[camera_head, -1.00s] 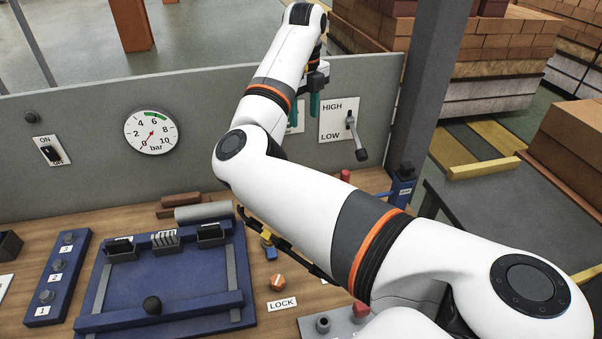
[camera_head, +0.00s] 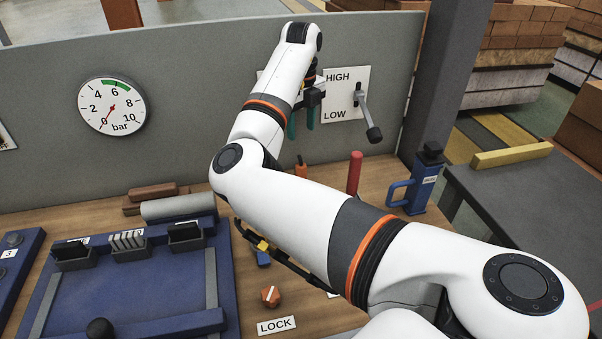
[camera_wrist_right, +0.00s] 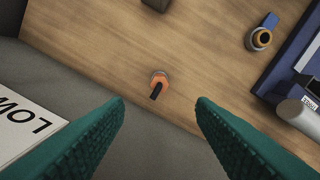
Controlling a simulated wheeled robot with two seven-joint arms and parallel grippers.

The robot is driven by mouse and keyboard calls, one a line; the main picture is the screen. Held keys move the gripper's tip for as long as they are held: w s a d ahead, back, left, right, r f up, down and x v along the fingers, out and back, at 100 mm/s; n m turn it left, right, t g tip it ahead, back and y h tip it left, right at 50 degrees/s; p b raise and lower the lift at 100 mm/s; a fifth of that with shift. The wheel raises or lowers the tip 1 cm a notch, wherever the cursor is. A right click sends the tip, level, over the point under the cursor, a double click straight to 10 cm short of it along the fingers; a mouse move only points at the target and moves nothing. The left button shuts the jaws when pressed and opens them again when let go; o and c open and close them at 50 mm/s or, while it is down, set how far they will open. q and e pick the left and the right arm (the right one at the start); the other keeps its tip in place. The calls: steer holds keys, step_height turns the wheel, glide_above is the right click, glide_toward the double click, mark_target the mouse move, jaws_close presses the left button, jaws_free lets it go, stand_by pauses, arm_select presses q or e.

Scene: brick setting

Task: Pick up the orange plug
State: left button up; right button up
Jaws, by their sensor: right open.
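The orange plug (camera_wrist_right: 159,82), with a dark stem, stands on the wooden bench near the foot of the grey panel. In the head view only a small part of the plug (camera_head: 301,170) shows, just past my right arm. My right gripper (camera_head: 301,121) has teal fingers pointing down, above the plug and in front of the panel. In the right wrist view the gripper (camera_wrist_right: 161,102) is open and empty, and the plug appears between and beyond its fingertips, apart from them. My left gripper is not in view.
A lever on the HIGH/LOW plate (camera_head: 346,93) is right of my gripper. A red cylinder (camera_head: 355,173) and a blue handled device (camera_head: 413,188) stand to the right. A grey roll (camera_head: 178,208) and blue fixture (camera_head: 130,285) lie left. Bench around the plug is clear.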

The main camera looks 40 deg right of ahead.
mark_target(301, 165)
step_height(301, 165, down, 13)
steer(key=shift+r+p, duration=0.1)
steer(key=shift+p, duration=0.4)
steer(key=shift+c, duration=0.4)
steer(key=c, duration=0.9)
steer(key=shift+c, duration=0.5)
steer(key=shift+d+r, duration=0.1)
steer(key=shift+r, duration=0.05)
